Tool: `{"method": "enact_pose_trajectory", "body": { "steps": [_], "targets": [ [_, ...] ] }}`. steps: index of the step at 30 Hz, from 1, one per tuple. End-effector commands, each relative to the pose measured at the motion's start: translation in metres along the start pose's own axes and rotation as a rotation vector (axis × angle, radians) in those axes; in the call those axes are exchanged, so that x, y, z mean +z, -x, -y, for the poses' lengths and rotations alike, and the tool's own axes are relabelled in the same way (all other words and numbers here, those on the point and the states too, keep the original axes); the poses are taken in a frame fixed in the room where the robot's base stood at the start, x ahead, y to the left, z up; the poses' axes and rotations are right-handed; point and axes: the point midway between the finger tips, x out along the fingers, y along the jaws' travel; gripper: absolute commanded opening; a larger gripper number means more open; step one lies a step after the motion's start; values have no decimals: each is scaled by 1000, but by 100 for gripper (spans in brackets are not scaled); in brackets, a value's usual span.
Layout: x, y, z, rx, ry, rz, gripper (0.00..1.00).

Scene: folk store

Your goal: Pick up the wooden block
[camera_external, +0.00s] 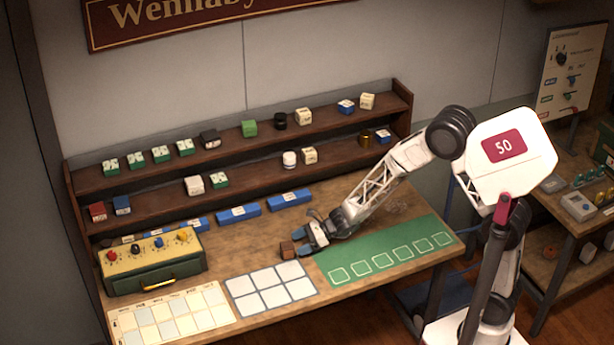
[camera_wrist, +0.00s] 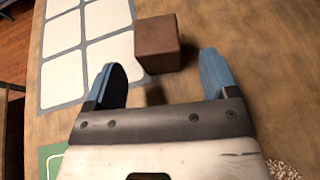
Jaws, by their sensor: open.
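The wooden block (camera_external: 287,250) is a small dark brown cube on the tabletop, between the blue-grey grid mat and the blue trays. In the wrist view the wooden block (camera_wrist: 158,44) sits just ahead of the space between my two blue fingertips. My gripper (camera_external: 300,243) is low over the table, to the right of the block. In the wrist view my gripper (camera_wrist: 162,68) is open with nothing clearly held, one finger on each side of the gap.
The blue-grey grid mat (camera_external: 270,289) lies in front of the block and the green mat (camera_external: 390,254) to its right. Blue trays (camera_external: 239,214) stand behind. A control box with knobs (camera_external: 152,262) is at left. Shelves (camera_external: 240,143) with small blocks rise at the back.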

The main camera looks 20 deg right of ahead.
Motion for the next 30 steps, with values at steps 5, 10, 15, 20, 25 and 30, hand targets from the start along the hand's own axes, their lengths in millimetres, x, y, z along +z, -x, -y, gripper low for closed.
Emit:
{"method": "enact_pose_trajectory", "body": {
  "steps": [5, 10, 15, 20, 25, 30],
  "targets": [
    [0, -4, 0, 0, 0, 0, 80],
    [0, -4, 0, 0, 0, 0, 80],
    [0, -6, -1, 1, -1, 0, 80],
    [-2, -15, -1, 2, -1, -1, 80],
    [-2, -31, -2, 1, -1, -1, 80],
    [-1, -47, -2, 2, 1, 0, 80]
  ]
}}
